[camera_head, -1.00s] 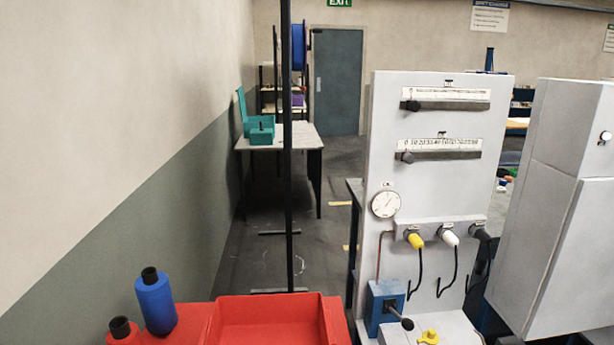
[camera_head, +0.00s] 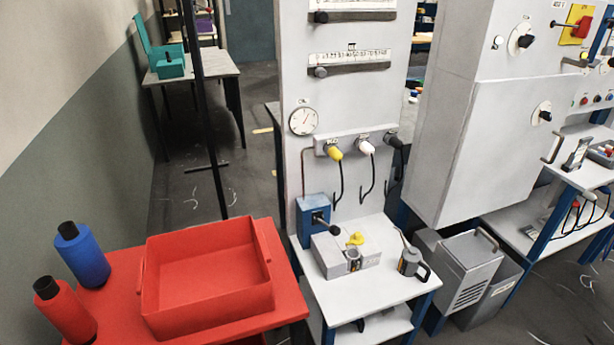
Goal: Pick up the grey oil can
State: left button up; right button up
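A grey oil can (camera_head: 412,263) with a dark handle and a thin spout stands upright near the right edge of a white bench top (camera_head: 387,294). It is to the right of a grey block (camera_head: 335,263) that carries a yellow part and a small labelled cup. Neither of my grippers shows in the head view.
A red tray (camera_head: 205,278) sits on a red table at the left, beside a blue bottle (camera_head: 80,254) and a red bottle (camera_head: 65,310). A white panel (camera_head: 342,95) with a gauge rises behind the bench. A grey bin (camera_head: 467,270) stands on the floor to the right.

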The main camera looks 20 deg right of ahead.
aim_at(409, 262)
jog(key=z, duration=1.3)
jog(key=i+l+u, duration=0.1)
jog(key=l, duration=0.4)
jog(key=i+l, duration=0.15)
jog(key=l, duration=0.4)
jog(key=i+l+u, duration=0.15)
jog(key=l, duration=0.4)
